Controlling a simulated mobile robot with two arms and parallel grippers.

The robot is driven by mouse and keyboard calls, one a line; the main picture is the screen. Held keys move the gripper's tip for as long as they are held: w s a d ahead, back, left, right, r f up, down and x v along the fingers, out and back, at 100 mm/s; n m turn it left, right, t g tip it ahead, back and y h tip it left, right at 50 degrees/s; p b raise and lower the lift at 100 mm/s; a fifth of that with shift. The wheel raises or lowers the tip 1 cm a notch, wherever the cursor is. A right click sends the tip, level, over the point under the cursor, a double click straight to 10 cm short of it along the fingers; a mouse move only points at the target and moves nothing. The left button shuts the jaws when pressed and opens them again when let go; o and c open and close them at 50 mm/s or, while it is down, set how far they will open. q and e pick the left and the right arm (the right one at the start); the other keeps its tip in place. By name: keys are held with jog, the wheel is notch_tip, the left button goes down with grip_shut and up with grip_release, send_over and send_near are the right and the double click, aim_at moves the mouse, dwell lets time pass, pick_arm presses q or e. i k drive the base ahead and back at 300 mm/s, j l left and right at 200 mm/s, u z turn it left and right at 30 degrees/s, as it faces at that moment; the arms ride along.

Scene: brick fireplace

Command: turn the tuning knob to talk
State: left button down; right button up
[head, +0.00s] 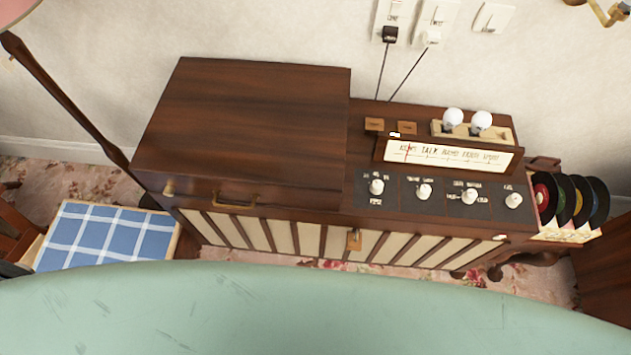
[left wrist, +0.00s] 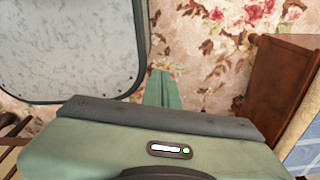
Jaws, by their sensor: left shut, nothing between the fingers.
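A dark wooden radio console (head: 250,125) stands against the wall in the head view. Its pale lit dial (head: 455,157) carries station words, with TALK second from the left. A thin red pointer (head: 407,152) stands near the left end, between the first word and TALK. Below is a dark panel with several white knobs: the leftmost knob (head: 376,186), a second knob (head: 424,191), a third knob (head: 469,197) and the rightmost knob (head: 514,200). Their labels are too small to tell which is tuning. My left gripper (left wrist: 164,88) is shut and empty, seen above floral carpet. My right gripper is not in view.
Two white bulbs (head: 480,121) sit in a tray behind the dial. Records (head: 567,200) stand at the right. A blue checked cushion (head: 105,236) and a lamp pole (head: 65,100) are at the left. Plugged cords run up to wall outlets (head: 392,22).

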aim_at(513, 200)
jog(key=z, duration=1.5)
